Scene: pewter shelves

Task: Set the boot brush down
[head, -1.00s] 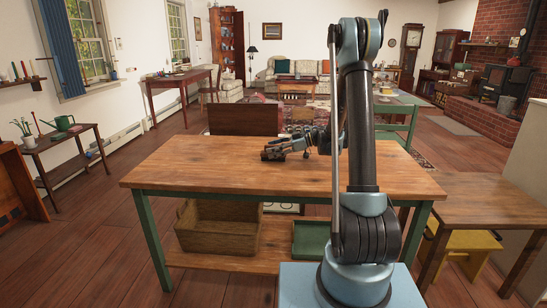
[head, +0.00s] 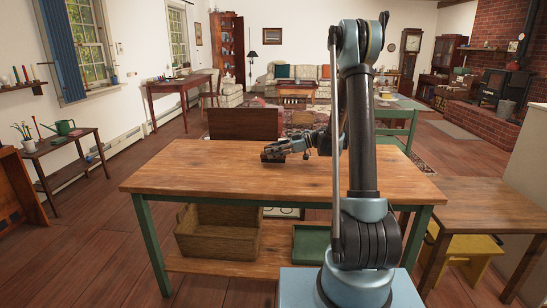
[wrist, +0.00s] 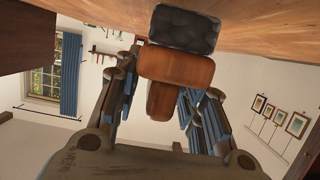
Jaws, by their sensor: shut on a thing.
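The boot brush (wrist: 176,67) has a brown wooden body and a dark, bristly block at one end. It lies between the fingers of my gripper (wrist: 163,92) in the wrist view, which are shut on it. In the head view my gripper (head: 290,149) is low over the far middle part of the wooden table (head: 210,176), with the brush (head: 271,156) at its left end. The dark block is close to the tabletop; I cannot tell whether it touches. My fingers hide part of the brush.
The tabletop around my gripper is bare. A wicker basket (head: 217,236) and a green tray (head: 309,243) sit on the shelf below. A smaller wooden table (head: 490,200) stands at the right, with a yellow stool (head: 470,247) under it. A brown panel (head: 243,123) stands behind the table.

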